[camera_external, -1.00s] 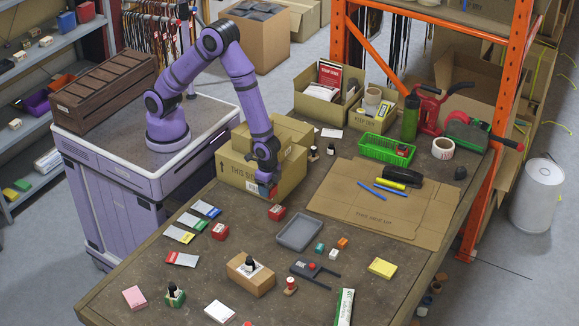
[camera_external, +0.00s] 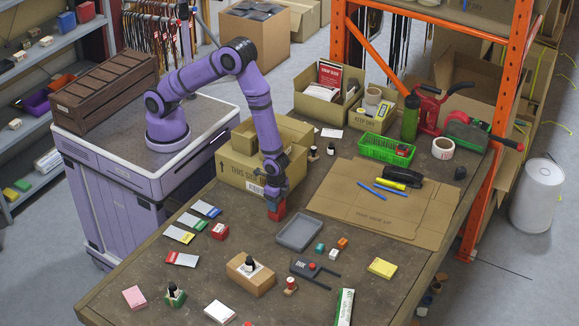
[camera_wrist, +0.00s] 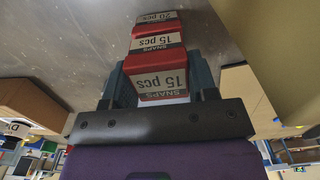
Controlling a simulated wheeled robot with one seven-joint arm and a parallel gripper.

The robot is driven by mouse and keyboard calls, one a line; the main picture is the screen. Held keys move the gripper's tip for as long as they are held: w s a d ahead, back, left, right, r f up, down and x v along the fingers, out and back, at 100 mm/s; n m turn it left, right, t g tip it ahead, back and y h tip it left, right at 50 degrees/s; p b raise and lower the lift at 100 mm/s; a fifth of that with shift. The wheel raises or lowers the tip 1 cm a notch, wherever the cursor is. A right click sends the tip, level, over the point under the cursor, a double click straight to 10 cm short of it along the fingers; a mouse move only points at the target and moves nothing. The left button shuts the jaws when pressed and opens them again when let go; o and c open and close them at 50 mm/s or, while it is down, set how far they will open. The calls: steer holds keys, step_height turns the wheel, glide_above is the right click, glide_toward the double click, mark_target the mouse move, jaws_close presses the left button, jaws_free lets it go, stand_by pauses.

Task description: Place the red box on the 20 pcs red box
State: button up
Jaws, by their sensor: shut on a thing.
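My gripper (camera_external: 277,194) is over the table in front of the large cardboard box. In the wrist view its fingers (camera_wrist: 160,85) are shut on a red box labelled 15 pcs (camera_wrist: 160,82). Another red 15 pcs box (camera_wrist: 157,41) lies just beyond it, and a red box labelled 20 pcs (camera_wrist: 157,18) beyond that, in line. In the external view they merge into one red block (camera_external: 277,213) under my gripper; whether the held box touches the one below is unclear. A separate red box (camera_external: 219,231) lies on the table to the left.
The large cardboard box (camera_external: 236,172) stands close behind my gripper. A grey tray (camera_external: 299,232) lies to the right in front. A small cardboard box with a bottle (camera_external: 251,274) stands nearer the front, with cards (camera_external: 182,259) to its left.

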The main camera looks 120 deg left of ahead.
steer(key=shift+f, duration=0.25)
steer(key=o, duration=1)
steer(key=shift+c, duration=0.2)
steer(key=s+r+t, duration=0.1)
steer(key=s+r, duration=0.1)
steer(key=r, duration=1.2)
steer(key=s+r, duration=0.3)
steer(key=r, duration=1)
steer(key=s+r+t, duration=0.3)
steer(key=s+r, duration=1.3)
steer(key=s+r+t, duration=0.1)
steer(key=s+r, duration=0.2)
steer(key=s, duration=0.8)
steer(key=shift+d, duration=0.2)
